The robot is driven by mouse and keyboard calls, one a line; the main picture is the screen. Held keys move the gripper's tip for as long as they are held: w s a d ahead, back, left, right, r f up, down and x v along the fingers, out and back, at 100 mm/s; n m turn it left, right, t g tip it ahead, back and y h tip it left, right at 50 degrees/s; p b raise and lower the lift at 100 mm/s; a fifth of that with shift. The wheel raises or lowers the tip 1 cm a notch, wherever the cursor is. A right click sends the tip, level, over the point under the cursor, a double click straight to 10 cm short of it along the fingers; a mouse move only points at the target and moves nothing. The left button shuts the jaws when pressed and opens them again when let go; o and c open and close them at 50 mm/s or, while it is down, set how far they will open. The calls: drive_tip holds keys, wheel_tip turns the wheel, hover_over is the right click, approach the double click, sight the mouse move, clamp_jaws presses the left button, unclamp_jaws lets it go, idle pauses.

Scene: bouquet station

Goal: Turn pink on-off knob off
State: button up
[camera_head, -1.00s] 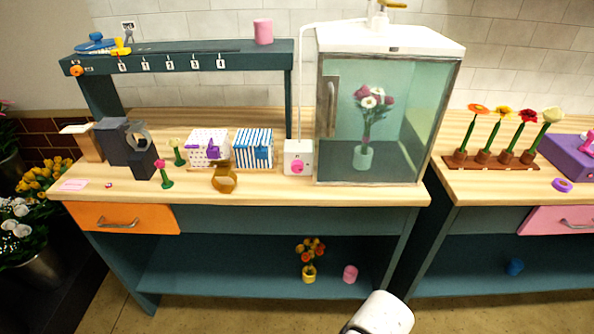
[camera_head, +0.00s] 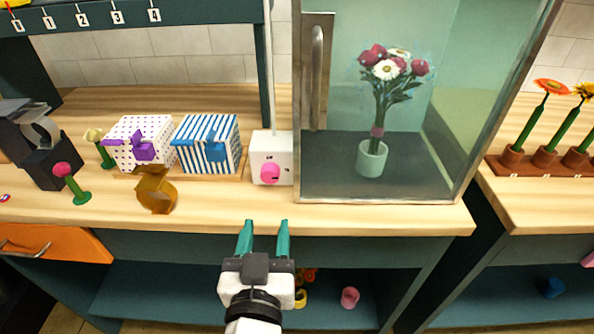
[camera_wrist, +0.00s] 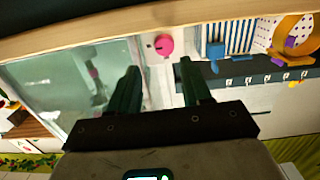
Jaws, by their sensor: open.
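The pink knob (camera_head: 270,174) sits on the front of a small white box (camera_head: 272,148) on the wooden counter, left of the glass cabinet. The knob also shows in the wrist view (camera_wrist: 164,45), ahead of my fingers and between their lines. My gripper (camera_head: 264,224) is open and empty, with two teal fingers pointing toward the counter's front edge. It is in front of and below the knob, apart from it. The fingers also show in the wrist view (camera_wrist: 158,78). The knob's markings are too small to read.
The glass cabinet (camera_head: 450,100) with a vase of flowers stands right of the box. A blue-striped box (camera_head: 207,145) and a dotted box (camera_head: 140,140) stand to the left. An amber ring-shaped object (camera_head: 156,190) is near the counter edge. Counter in front of the knob is clear.

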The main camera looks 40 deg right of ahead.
sight(268, 177)
drive_tip(key=shift+t, duration=0.4)
drive_tip(key=x, duration=0.3)
drive_tip(key=p+x, duration=0.1)
drive_tip(key=x, duration=0.3)
drive_tip(key=r+x, duration=0.1)
drive_tip(key=x, duration=0.3)
drive_tip(key=shift+w+a, duration=0.1)
drive_tip(key=shift+a, duration=0.05)
drive_tip(key=c, duration=0.7)
drive_tip(key=shift+n+p, duration=0.3)
drive_tip(key=shift+n, duration=1.8)
drive_tip(key=shift+c, duration=0.2)
drive_tip(key=o, duration=0.7)
drive_tip(key=shift+a, duration=0.1)
drive_tip(key=shift+o, duration=0.2)
